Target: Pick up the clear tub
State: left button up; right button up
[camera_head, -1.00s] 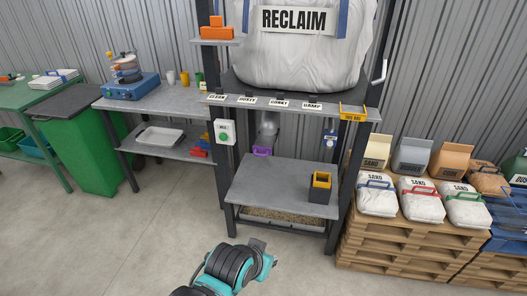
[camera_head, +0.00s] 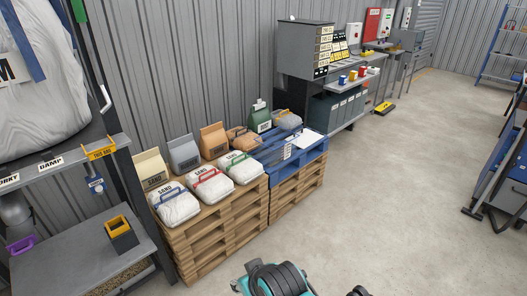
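I cannot make out a clear tub in the current head view. Neither of my grippers shows. A teal and black part of my own arm is at the bottom edge, and a small dark part of me shows to its right.
Sand bags (camera_head: 210,184) sit on wooden pallets (camera_head: 222,228), with a blue pallet (camera_head: 311,151) beside them. At left is a grey stand (camera_head: 70,262) with a yellow-topped dark box (camera_head: 121,236). A workbench (camera_head: 352,84) stands at the back. The floor at right centre is open.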

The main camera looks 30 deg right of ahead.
aim_at(276, 146)
jog(key=i+l+z, duration=0.15)
jog(key=i+l, duration=0.35)
jog(key=i+l+z, duration=0.15)
jog(key=i+l, duration=0.4)
jog(key=i+l+z, duration=0.15)
jog(key=i+l, duration=0.4)
jog(key=i+l+z, duration=0.15)
jog(key=i+l, duration=0.3)
jog(key=i, duration=0.15)
jog(key=i+l+z, duration=0.15)
jog(key=i+l, duration=0.2)
jog(key=i, duration=0.25)
